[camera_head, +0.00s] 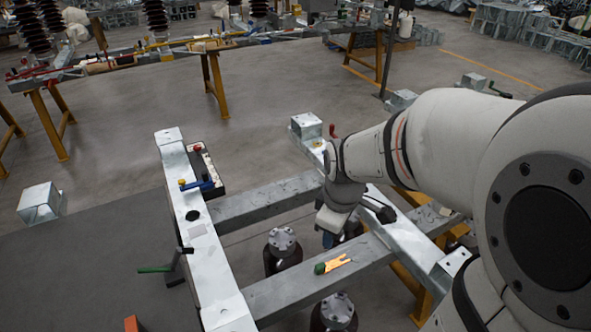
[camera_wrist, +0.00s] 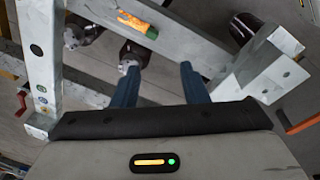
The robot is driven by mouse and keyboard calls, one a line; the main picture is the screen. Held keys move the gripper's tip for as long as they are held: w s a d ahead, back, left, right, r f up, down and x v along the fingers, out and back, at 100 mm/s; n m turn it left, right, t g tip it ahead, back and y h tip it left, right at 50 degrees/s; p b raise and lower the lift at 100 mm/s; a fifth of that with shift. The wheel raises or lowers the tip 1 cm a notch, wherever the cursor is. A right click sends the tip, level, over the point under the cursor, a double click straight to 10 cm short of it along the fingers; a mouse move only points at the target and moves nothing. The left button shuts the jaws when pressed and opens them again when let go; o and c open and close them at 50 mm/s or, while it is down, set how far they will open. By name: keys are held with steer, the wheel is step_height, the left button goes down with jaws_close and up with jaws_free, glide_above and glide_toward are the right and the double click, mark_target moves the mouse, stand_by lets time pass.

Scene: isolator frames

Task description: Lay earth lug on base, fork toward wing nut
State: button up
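A small piece with an orange-yellow forked end and a green end, seemingly the earth lug (camera_head: 335,263), lies on the near grey crossbeam of the frame base (camera_head: 272,292). Its green end points left and its fork right in the head view. The lug shows in the wrist view (camera_wrist: 130,20) near the top, beyond my fingers. My gripper (camera_wrist: 159,75) is open, with two blue fingers apart and nothing between them. In the head view my gripper (camera_head: 328,239) hangs above and behind the lug, partly hidden by my wrist. I cannot make out a wing nut with certainty.
A pale left rail (camera_head: 205,235) carries a blue and yellow fitting (camera_head: 196,184). A clamp with a green handle (camera_head: 160,268) is beside it. Dark cylinders with metal caps (camera_head: 283,242) stand by the crossbeam. A red lever (camera_head: 333,130) rises at the right rail.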

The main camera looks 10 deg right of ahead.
mark_target(321, 266)
steer(key=w+f+n, duration=0.2)
steer(key=f+n, duration=0.2)
steer(key=f, duration=0.1)
steer(key=w+f+n+g+b, duration=0.1)
steer(key=w+f+n, duration=0.1)
steer(key=f, duration=0.3)
steer(key=w+f+n+b, duration=0.1)
steer(key=w+f+n, duration=0.1)
steer(key=f+n, duration=0.3)
steer(key=shift+n+g, duration=0.3)
step_height(321, 266, down, 8)
steer(key=b, duration=0.7)
steer(key=shift+f, duration=0.2)
steer(key=shift+r, duration=0.1)
steer(key=shift+c, duration=0.6)
jaws_close()
steer(key=shift+r, duration=0.1)
